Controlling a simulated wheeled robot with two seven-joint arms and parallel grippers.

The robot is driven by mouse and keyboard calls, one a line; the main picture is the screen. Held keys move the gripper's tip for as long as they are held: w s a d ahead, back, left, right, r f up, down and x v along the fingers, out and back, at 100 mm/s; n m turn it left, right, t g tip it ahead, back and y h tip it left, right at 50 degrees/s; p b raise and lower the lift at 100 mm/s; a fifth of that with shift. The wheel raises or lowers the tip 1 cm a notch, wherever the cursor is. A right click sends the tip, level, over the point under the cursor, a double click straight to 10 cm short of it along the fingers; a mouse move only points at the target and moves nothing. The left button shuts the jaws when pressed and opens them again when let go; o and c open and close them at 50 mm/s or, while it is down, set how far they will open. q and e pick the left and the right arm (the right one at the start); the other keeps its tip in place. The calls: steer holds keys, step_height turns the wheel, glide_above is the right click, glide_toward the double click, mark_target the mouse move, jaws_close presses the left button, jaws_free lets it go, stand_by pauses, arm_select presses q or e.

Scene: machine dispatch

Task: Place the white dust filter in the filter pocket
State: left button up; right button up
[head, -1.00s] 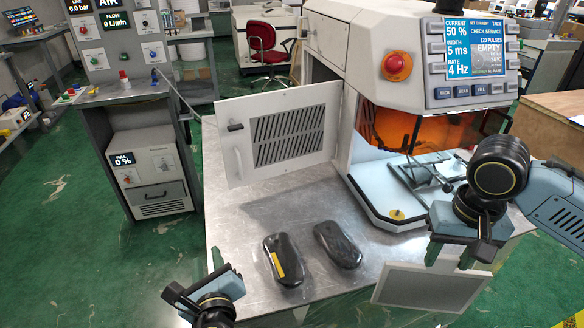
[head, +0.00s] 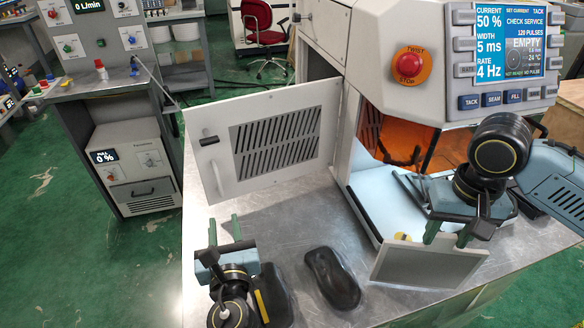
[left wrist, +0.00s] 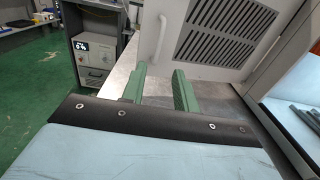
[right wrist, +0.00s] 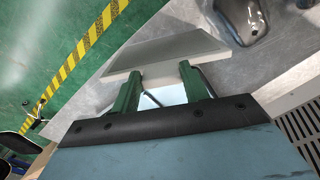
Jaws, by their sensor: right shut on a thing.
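My right gripper (head: 448,232) is shut on an edge of the white dust filter (head: 428,265), a flat panel with a white frame and grey face. It holds the filter tilted, over the front of the metal table. The filter also shows beyond the fingers in the right wrist view (right wrist: 165,52). My left gripper (head: 225,230) is open and empty above the table, in front of the open white louvred door (head: 270,140). In the left wrist view its fingers (left wrist: 160,88) are apart, with the door behind them. I cannot make out the filter pocket.
Two dark glossy handpieces lie on the metal table (head: 290,225); one (head: 332,278) is clear, the other (head: 274,298) is partly behind my left gripper. The machine's orange-lit chamber (head: 440,150) is behind my right arm. A red stop button (head: 410,65) sits above it.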

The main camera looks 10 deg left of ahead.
mark_target(219, 185)
arm_select(q)
steer(key=x, duration=1.1)
steer(key=shift+w+a+r, duration=0.1)
steer(key=shift+w+a, duration=0.1)
steer(key=shift+w, duration=0.05)
jaws_close()
